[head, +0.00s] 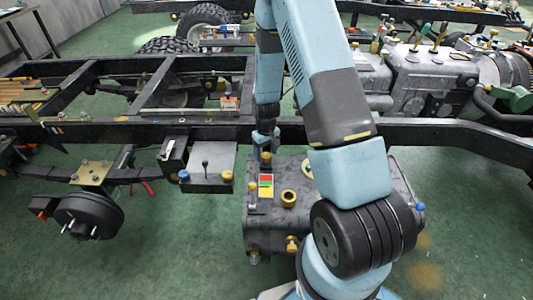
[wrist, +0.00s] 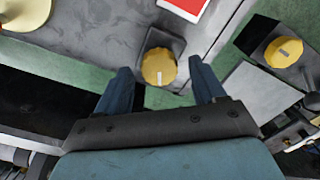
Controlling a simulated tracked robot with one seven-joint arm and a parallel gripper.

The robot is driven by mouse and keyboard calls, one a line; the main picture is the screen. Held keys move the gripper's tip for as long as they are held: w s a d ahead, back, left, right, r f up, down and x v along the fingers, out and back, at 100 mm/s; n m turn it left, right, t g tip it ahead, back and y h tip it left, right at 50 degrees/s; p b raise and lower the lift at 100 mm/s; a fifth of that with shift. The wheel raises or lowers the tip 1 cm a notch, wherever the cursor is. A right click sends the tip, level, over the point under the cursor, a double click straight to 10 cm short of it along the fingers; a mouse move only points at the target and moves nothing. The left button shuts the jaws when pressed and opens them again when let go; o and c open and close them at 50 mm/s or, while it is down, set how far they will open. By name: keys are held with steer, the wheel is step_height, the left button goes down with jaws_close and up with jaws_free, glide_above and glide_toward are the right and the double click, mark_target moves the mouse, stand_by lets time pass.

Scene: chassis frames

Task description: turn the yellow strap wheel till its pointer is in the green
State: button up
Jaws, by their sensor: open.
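The yellow strap wheel (wrist: 159,62) is a small ribbed knob on a dark square base at the edge of the grey tank (wrist: 100,25). A pale pointer mark on it points toward the bottom of the wrist view. In the head view the wheel (head: 266,158) sits at the tank's far edge, behind a red, green and yellow label (head: 266,185). My gripper (wrist: 160,68) is open, with one finger on each side of the wheel in the wrist view. I cannot tell whether the fingertips are level with it. In the head view the gripper (head: 265,138) is just above the wheel.
A black frame rail (head: 440,132) runs behind the tank. A yellow filler cap (head: 289,198) is right of the label. A grey box (head: 208,168) with a lever and another yellow knob (wrist: 283,52) is beside the tank. Green floor is clear in front.

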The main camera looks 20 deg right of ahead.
mark_target(266, 155)
step_height(266, 155, up, 13)
stand_by(0.6)
steer(key=shift+d, duration=0.1)
stand_by(0.3)
